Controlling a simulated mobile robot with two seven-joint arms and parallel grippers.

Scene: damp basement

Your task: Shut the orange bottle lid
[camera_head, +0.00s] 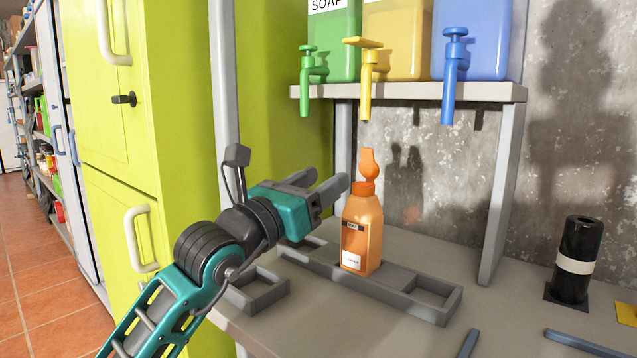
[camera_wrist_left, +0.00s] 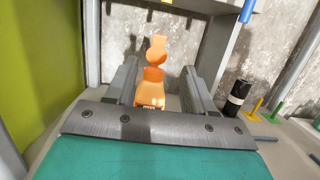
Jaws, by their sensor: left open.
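The orange bottle (camera_head: 361,228) stands upright in a grey holder (camera_head: 405,301) on the bench. Its orange lid (camera_head: 369,163) sticks up above the neck and is flipped open. In the left wrist view the bottle (camera_wrist_left: 150,92) and its raised lid (camera_wrist_left: 157,50) show between the two fingers. My left gripper (camera_head: 328,187) is open, at the left of the bottle near its neck, with the fingers pointing toward it. I cannot tell whether a finger touches the bottle. My right gripper is in neither view.
A shelf (camera_head: 490,93) above carries green, yellow and blue soap containers with taps, the yellow tap (camera_head: 366,85) hanging over the bottle. A black cylinder (camera_head: 577,262) with a white band stands at right. A yellow-green cabinet (camera_head: 115,130) is at left.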

